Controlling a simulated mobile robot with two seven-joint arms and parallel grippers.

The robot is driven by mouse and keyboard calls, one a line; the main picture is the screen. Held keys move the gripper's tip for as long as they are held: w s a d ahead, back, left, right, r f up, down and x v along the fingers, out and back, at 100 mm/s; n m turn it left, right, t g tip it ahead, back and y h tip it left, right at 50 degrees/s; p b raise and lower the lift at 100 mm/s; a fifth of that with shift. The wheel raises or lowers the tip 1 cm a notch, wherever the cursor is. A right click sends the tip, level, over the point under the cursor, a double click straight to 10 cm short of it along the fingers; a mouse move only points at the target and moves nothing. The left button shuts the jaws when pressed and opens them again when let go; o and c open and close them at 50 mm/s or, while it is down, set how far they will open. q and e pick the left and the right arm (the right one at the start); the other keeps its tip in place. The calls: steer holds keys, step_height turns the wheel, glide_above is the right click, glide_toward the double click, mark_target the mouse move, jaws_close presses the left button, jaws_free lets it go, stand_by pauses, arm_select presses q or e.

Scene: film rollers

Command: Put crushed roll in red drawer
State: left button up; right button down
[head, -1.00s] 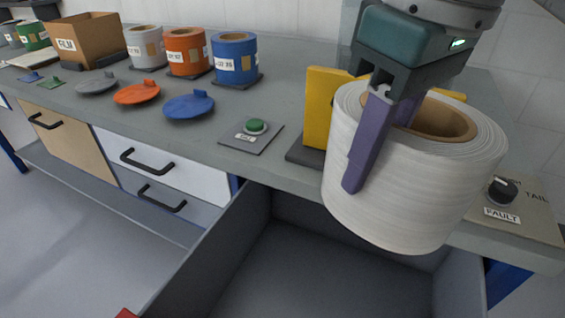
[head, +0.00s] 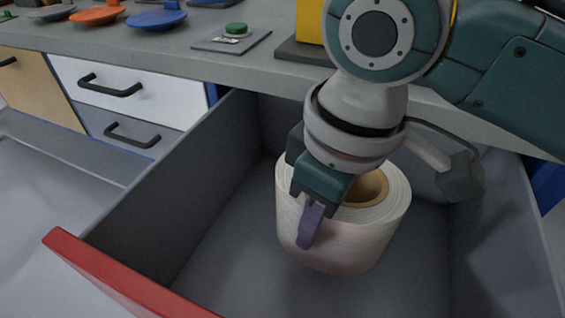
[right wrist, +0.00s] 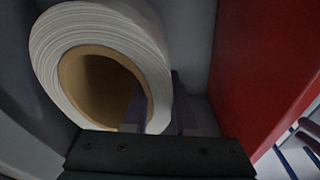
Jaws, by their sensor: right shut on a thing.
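The white film roll (head: 352,236) with a brown cardboard core is inside the open red-fronted drawer (head: 120,275), in the head view. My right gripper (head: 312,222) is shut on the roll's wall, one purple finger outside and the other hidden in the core. The roll is upright or slightly tilted; I cannot tell whether it touches the drawer floor. In the right wrist view the roll (right wrist: 105,50) fills the upper left, with the red drawer front (right wrist: 262,70) at right. My left gripper is not in view.
The grey workbench (head: 215,65) runs behind the drawer. A green button (head: 236,29) on a plate sits on it, with orange and blue lids farther left. White and grey drawers (head: 150,85) are closed at left. The drawer floor around the roll looks empty.

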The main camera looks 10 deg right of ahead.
mark_target(310, 251)
step_height(310, 251, down, 7)
steer(key=shift+r+b, duration=0.1)
steer(key=shift+b, duration=1.15)
step_height(310, 251, down, 4)
steer(key=shift+f+b, duration=0.25)
steer(key=shift+b, duration=0.95)
steer(key=shift+r, duration=0.1)
steer(key=c, duration=1.1)
jaws_free()
steer(key=shift+f, duration=0.2)
steer(key=o, duration=0.4)
steer(key=shift+r, duration=0.1)
